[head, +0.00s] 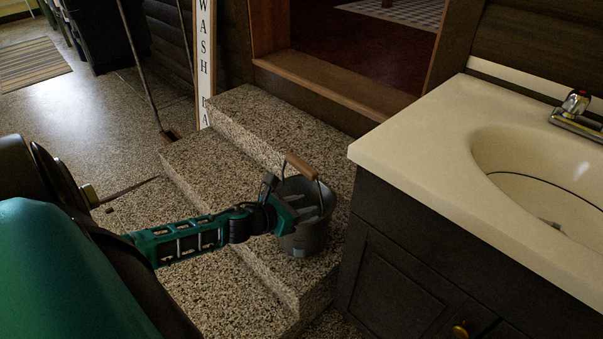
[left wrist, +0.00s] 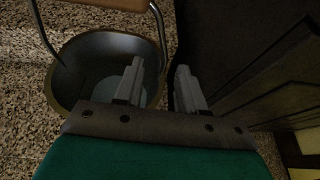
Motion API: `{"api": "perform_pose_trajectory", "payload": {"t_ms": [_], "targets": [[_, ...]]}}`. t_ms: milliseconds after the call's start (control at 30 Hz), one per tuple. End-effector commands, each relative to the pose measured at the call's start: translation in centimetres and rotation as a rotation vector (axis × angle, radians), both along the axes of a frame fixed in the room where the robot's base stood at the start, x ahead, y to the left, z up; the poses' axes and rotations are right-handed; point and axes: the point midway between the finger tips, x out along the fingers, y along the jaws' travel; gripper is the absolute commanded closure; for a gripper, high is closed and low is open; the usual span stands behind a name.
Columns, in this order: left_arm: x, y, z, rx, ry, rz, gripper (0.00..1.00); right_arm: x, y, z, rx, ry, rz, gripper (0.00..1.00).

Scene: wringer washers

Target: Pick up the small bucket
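The small bucket (head: 303,244) is dark grey metal with a wooden grip on its raised wire handle (head: 301,166). It stands upright on the speckled stone step beside the sink cabinet. My left gripper (head: 308,208) is at the bucket, overlapping its upper part in the head view. In the left wrist view the bucket (left wrist: 88,62) is at left, seen into from above. There my left gripper (left wrist: 160,76) is open, one finger over the bucket's inside and the other outside its right rim. Whether a finger touches the wall cannot be told. My right gripper is not in view.
The dark sink cabinet (head: 385,250) with its cream countertop (head: 410,155) stands close right of the bucket. Stone steps (head: 235,165) lead up to a wooden doorway. A white lettered sign (head: 205,60) stands behind. Open floor (head: 95,110) lies at the far left.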

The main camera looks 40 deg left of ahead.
Motion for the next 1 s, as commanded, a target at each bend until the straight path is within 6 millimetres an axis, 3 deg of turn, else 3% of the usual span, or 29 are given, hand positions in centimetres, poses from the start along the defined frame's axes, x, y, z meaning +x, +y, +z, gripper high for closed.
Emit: {"api": "perform_pose_trajectory", "payload": {"t_ms": [333,700,1000], "targets": [[3.9,-0.7,-1.5,-0.001,-0.003,0.0,0.61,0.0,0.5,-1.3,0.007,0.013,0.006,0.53],[4.5,-0.8,-1.7,-0.001,-0.001,0.0,0.61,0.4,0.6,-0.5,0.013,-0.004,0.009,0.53],[4.5,-0.8,-1.7,-0.002,-0.001,0.001,0.89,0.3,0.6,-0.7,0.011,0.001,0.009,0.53]]}}
